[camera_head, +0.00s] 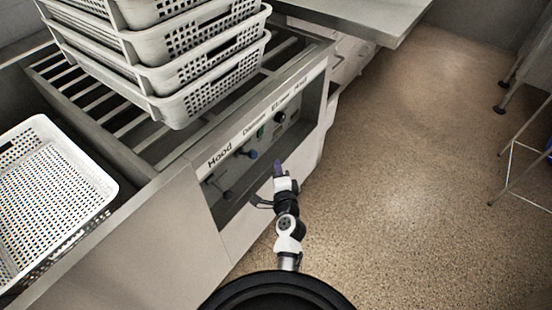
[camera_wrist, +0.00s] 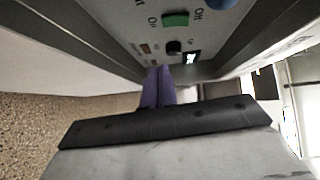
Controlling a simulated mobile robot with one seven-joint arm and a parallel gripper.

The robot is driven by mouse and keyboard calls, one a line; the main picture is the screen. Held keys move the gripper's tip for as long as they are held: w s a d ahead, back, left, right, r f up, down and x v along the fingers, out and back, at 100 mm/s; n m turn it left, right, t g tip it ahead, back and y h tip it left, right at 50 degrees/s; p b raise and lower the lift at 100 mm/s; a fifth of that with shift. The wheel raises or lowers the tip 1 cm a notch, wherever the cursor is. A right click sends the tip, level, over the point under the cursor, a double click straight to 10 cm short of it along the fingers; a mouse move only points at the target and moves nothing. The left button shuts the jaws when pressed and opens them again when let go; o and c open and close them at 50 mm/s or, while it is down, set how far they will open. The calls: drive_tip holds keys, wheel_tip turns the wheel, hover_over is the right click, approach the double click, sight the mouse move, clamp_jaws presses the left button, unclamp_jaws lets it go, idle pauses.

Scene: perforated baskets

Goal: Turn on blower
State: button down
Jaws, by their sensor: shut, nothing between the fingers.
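The control panel (camera_head: 262,135) is recessed in the front of the bench, under a strip with printed labels; "Hood" is readable and the others are too small to be sure of. A green switch (camera_wrist: 175,19) with lettering beside it and a black switch (camera_wrist: 174,46) show in the wrist view. The green switch also shows in the head view (camera_head: 260,131). My gripper (camera_head: 278,164) is in front of the recess, its purple fingers (camera_wrist: 158,70) shut and empty. In the wrist view the fingertips appear just below the black switch; whether they touch the panel I cannot tell.
A black knob (camera_head: 280,117) and blue-tipped valve handles (camera_head: 251,154) share the recess with the switches. Stacked perforated baskets (camera_head: 180,105) stand on the slatted bench top, and another basket (camera_head: 50,190) is at left.

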drive_tip(key=shift+s+d+f, duration=0.1)
drive_tip(key=shift+s+d, duration=0.05)
drive_tip(key=shift+s, duration=0.9)
drive_tip(key=shift+s+f, duration=0.1)
